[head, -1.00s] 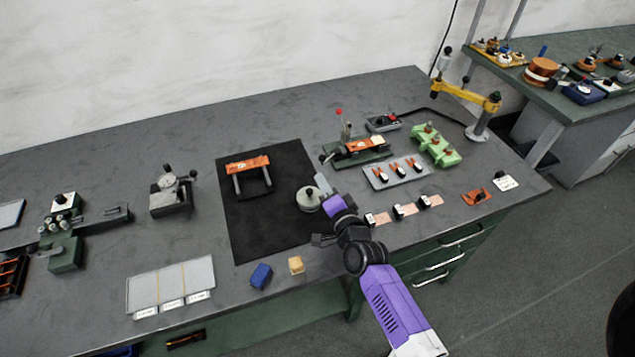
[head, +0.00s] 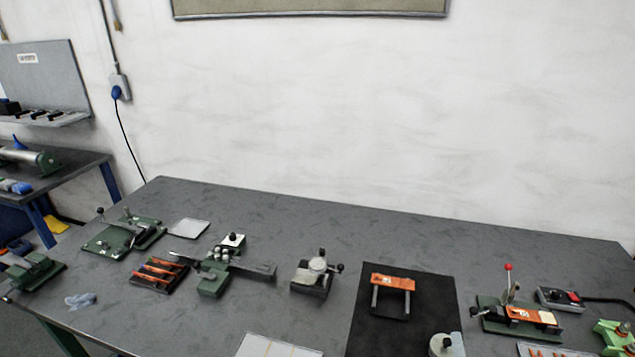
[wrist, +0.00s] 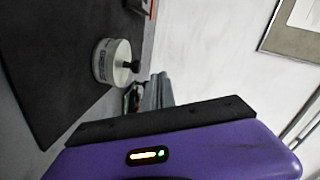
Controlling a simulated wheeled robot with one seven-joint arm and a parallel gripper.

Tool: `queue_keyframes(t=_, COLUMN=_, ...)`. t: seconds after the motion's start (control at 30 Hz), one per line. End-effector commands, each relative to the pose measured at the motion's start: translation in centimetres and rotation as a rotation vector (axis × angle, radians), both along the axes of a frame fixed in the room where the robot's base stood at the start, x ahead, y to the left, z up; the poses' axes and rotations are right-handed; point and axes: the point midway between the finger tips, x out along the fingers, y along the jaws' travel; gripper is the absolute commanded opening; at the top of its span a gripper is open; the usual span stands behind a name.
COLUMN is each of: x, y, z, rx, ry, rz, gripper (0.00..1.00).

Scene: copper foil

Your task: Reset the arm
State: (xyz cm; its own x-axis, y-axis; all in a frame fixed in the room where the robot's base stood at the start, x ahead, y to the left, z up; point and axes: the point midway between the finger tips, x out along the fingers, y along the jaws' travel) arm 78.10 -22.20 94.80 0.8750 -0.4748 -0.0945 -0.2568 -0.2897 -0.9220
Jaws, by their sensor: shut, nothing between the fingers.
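My gripper (wrist: 158,85) shows in the wrist view as pale grey fingers beyond a black bar and my purple housing. The fingers are together and empty. In the head view only a pale tip of it (head: 458,343) shows at the bottom edge, beside the round grey weight with a black knob (head: 440,345). The rest of my arm is out of that view. The weight also shows in the wrist view (wrist: 112,62), apart from the fingers, on the black mat (head: 380,335).
An orange-topped stand (head: 393,282) is on the mat. A dial gauge block (head: 316,272), a green clamp fixture (head: 222,272) and an orange-slotted rack (head: 158,274) stand left of it. A red-knobbed lever press (head: 508,300) stands right. The back strip of the table is clear.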

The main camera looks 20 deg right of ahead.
Motion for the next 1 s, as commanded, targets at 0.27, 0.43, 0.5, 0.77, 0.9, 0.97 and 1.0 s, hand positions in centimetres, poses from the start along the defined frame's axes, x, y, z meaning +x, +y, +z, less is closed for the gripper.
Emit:
queue_keyframes(t=0.27, x=-0.7, y=-0.6, z=3.8, rx=-0.232, ry=0.043, rz=-0.010, gripper=0.00)
queue_keyframes(t=0.43, x=-4.5, y=3.0, z=5.2, rx=-0.427, ry=0.114, rz=0.010, gripper=0.00)
queue_keyframes(t=0.5, x=-6.1, y=4.8, z=5.5, rx=-0.494, ry=0.146, rz=0.029, gripper=0.00)
queue_keyframes(t=0.77, x=-14.3, y=12.3, z=6.4, rx=-0.756, ry=0.273, rz=0.146, gripper=0.00)
queue_keyframes(t=0.9, x=-18.8, y=15.6, z=7.3, rx=-0.887, ry=0.331, rz=0.236, gripper=0.00)
queue_keyframes(t=0.97, x=-20.6, y=16.8, z=7.7, rx=-0.941, ry=0.352, rz=0.281, gripper=0.00)
queue_keyframes(t=1.0, x=-21.9, y=17.5, z=8.0, rx=-0.973, ry=0.365, rz=0.311, gripper=0.00)
